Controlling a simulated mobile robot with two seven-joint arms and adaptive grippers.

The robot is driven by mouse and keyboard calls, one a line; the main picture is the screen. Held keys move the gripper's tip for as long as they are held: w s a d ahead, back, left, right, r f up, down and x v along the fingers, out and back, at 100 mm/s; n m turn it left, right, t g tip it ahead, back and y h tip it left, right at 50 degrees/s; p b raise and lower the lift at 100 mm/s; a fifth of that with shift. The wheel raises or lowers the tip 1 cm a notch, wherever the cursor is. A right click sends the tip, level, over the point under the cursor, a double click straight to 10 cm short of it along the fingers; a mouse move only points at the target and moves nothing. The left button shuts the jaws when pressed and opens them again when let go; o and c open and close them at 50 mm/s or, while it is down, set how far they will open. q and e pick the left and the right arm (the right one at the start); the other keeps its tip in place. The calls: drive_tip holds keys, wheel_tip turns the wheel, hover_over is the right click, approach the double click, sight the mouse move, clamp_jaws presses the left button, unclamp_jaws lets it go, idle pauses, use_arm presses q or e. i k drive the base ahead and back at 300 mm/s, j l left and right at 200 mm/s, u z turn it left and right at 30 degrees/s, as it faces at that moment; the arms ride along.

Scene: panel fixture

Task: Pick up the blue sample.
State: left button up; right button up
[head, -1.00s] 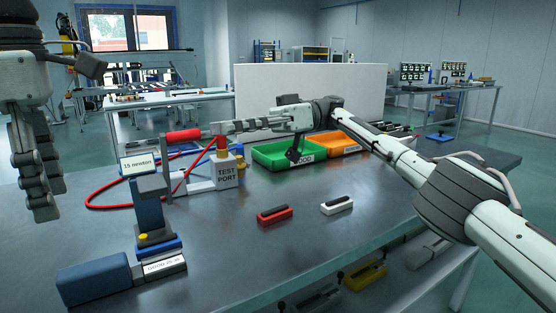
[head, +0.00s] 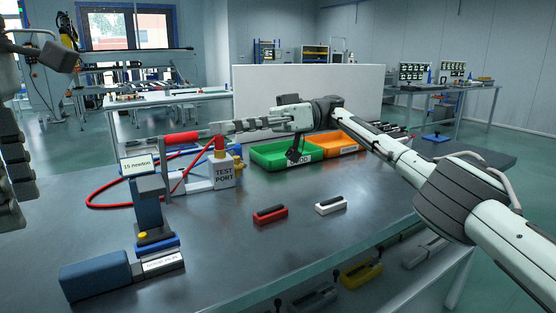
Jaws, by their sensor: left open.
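A blue bar-shaped block (head: 158,248), which looks like the blue sample, lies at the foot of the dark upright gauge stand (head: 148,205) on the left of the bench. The stand partly hides it. My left gripper (head: 14,170) hangs at the left edge, cut off by the frame. It is open, with nothing seen in it, and is apart from the blue block. My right gripper (head: 222,127) points left above the back of the bench. Its fingertips are close to the rod of a red-handled tool (head: 181,138); I cannot tell whether they grip it.
A red sample (head: 270,215) and a white sample (head: 331,205) lie mid-bench. A green bin (head: 268,162) and an orange bin (head: 340,151) stand behind. A test port (head: 224,177) with a red hose stands left of them. A blue-grey block (head: 95,276) lies front left.

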sight(151, 245)
drive_tip(key=k+l, duration=1.15)
drive_tip(key=l, duration=0.1)
